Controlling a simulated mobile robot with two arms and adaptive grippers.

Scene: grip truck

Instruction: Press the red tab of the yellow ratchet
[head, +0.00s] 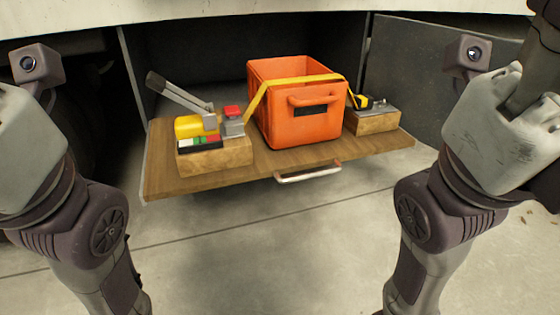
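The yellow ratchet (190,128) sits on a wooden block (222,157) at the left of the pull-out board. Its grey lever (178,92) is raised and slants up to the left. The red tab (232,110) is on top of the grey metal part at the ratchet's right side. Small red, green and white pieces show on the front of the ratchet. A yellow strap (257,101) runs from the ratchet up over the orange crate. Both my arms show at the left and right edges, well apart from the ratchet. I see no fingertips of either gripper.
The orange crate (294,128) stands mid-board under the strap. A second wooden block (376,124) with a metal and yellow fitting (364,102) is to its right. The board (320,155) has a metal handle (308,173) in front. The floor before it is clear.

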